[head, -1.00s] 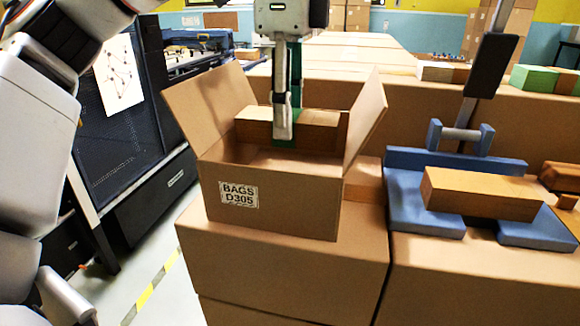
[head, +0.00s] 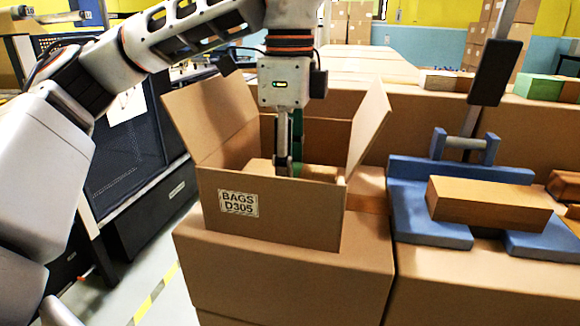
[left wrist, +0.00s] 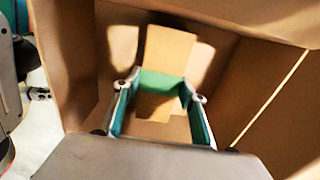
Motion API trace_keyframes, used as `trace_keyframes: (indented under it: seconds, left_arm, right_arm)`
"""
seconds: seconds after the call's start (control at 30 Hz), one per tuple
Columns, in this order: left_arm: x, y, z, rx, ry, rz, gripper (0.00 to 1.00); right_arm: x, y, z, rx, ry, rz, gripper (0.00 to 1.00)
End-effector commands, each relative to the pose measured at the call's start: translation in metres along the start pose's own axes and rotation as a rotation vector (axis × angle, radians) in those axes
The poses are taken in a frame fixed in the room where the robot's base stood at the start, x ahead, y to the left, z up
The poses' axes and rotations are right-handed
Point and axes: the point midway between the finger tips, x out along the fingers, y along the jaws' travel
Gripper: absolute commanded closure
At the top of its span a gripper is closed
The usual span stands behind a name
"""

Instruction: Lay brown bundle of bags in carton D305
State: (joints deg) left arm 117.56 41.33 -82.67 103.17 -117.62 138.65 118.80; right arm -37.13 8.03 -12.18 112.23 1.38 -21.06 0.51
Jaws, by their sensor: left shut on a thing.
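Carton D305 (head: 270,218) stands open with its flaps up, a "BAGS D305" label on its front. My left gripper (head: 289,168) points down inside it, shut on a brown bundle of bags (head: 258,168). The bundle lies crosswise inside the carton, its top showing above the front wall. Its underside is hidden, so I cannot tell whether it touches the carton floor. In the left wrist view the bundle (left wrist: 168,50) runs between the two fingers, with a green strip across it at the fingertips. My right gripper is not in view.
Another brown block (head: 488,203) rests on a blue stand (head: 430,218) to the right. A dark upright post (head: 497,70) rises behind it. A green block (head: 537,84) stands farther back. A dark mesh-sided machine (head: 125,150) is at the left.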

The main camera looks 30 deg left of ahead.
Motion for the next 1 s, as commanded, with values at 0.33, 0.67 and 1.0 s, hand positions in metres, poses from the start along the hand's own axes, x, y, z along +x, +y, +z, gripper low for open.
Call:
trace_keyframes:
  seconds: [0.33, 0.67, 1.0]
  left_arm:
    - [0.003, 0.0, 0.0, 0.0, -0.001, 0.001, 0.42]
    - [-0.014, 0.0, 0.0, -0.001, -0.001, -0.002, 0.42]
    - [-0.084, 0.0, 0.0, -0.003, 0.0, -0.004, 0.42]
  right_arm:
    - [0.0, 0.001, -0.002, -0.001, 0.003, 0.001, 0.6]
    - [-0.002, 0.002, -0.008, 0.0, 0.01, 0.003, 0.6]
    - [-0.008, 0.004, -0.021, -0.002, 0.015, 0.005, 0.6]
